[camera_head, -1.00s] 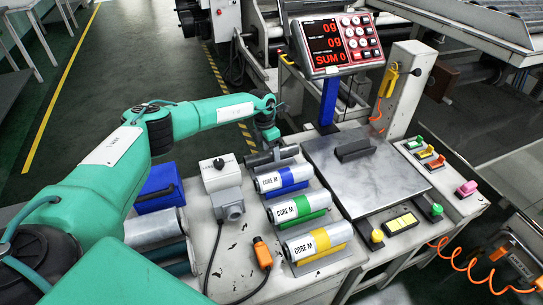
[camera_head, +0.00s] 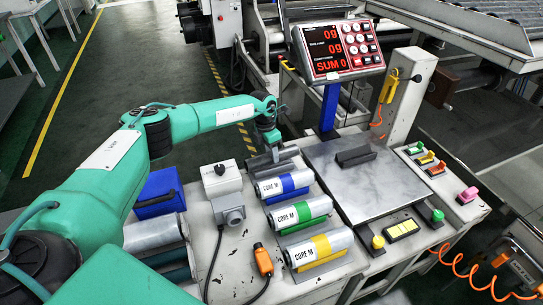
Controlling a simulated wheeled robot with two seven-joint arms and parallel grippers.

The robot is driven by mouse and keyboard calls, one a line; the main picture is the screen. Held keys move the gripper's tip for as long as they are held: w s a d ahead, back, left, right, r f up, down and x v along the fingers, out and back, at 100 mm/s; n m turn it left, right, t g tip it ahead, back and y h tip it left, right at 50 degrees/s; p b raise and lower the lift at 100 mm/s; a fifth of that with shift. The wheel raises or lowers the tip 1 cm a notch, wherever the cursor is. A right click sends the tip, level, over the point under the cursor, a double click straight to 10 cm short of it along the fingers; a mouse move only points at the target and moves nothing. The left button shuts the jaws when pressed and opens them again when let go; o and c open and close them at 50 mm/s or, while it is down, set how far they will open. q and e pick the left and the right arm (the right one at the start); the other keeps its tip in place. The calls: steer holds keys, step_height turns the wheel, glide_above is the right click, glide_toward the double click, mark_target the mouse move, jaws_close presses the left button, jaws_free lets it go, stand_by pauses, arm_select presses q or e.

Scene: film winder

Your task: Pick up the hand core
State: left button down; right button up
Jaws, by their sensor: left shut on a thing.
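My left gripper (camera_head: 271,146) is at the back end of the row of cores, jaws pointing down. It is shut on a dark grey cylinder (camera_head: 257,163), which I take to be the hand core. The cylinder lies at or just above the bench behind the labelled cores. Its fingertips are small and partly hidden, and I cannot tell if the cylinder is clear of its rest. Three silver cores marked CORE M lie in front, with a blue band (camera_head: 287,184), a green band (camera_head: 303,212) and a yellow band (camera_head: 322,247). My right gripper is not in view.
A flat metal scale plate (camera_head: 376,190) lies right of the cores, with a red display (camera_head: 338,47) behind it. A grey switch box (camera_head: 221,180), a blue box (camera_head: 159,194) and an orange pendant (camera_head: 263,261) stand left. Coloured buttons (camera_head: 428,159) line the right side.

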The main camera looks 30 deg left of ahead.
arm_select(q)
step_height(320, 180, up, 18)
steer(key=shift+r, duration=0.15)
stand_by(0.6)
